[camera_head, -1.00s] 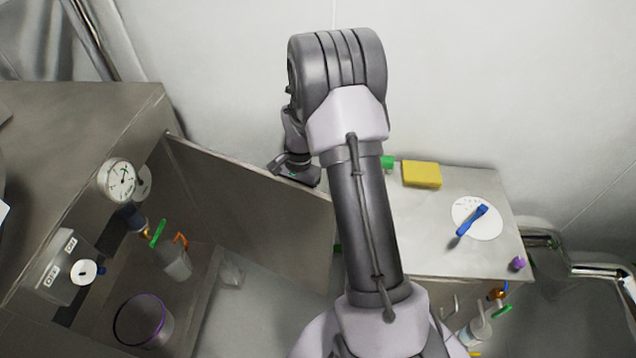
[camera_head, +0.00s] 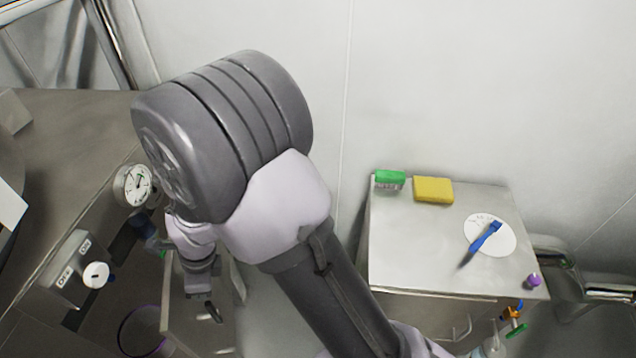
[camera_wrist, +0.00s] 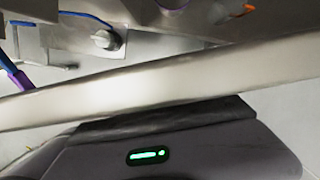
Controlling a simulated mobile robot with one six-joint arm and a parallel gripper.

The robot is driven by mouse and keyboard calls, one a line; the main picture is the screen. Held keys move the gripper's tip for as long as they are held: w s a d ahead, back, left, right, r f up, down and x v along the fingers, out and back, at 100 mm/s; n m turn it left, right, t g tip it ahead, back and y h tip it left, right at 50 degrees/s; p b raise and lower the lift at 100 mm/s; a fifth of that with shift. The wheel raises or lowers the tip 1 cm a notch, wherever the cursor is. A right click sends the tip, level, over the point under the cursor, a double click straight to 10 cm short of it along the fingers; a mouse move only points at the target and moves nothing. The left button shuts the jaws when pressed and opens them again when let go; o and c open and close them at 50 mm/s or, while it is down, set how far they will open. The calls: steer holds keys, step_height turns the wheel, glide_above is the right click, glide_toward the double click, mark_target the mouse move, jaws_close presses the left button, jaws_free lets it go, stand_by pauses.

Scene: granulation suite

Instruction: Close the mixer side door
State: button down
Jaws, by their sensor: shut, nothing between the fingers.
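The mixer side door (camera_head: 184,318) is a grey metal panel at the lower left of the head view, standing partly open from the mixer cabinet (camera_head: 75,125). My arm hides its upper and hinge part. My gripper (camera_head: 211,311) is shut and empty at the door's outer side, close to its face; I cannot tell whether it touches. In the wrist view the door's edge (camera_wrist: 150,85) crosses as a pale slanting band, with the dark gripper body just below it. The cabinet inside shows beyond the band.
A gauge (camera_head: 133,186) and a switch box (camera_head: 72,268) sit on the cabinet front. A purple-rimmed vessel (camera_head: 123,318) is inside.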

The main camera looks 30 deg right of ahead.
steer(key=shift+w+a+p, duration=0.2)
steer(key=shift+a, duration=0.5)
steer(key=shift+w+a+p, duration=0.25)
steer(key=shift+a, duration=0.5)
steer(key=shift+w+a+p, duration=0.2)
steer(key=shift+a, duration=0.5)
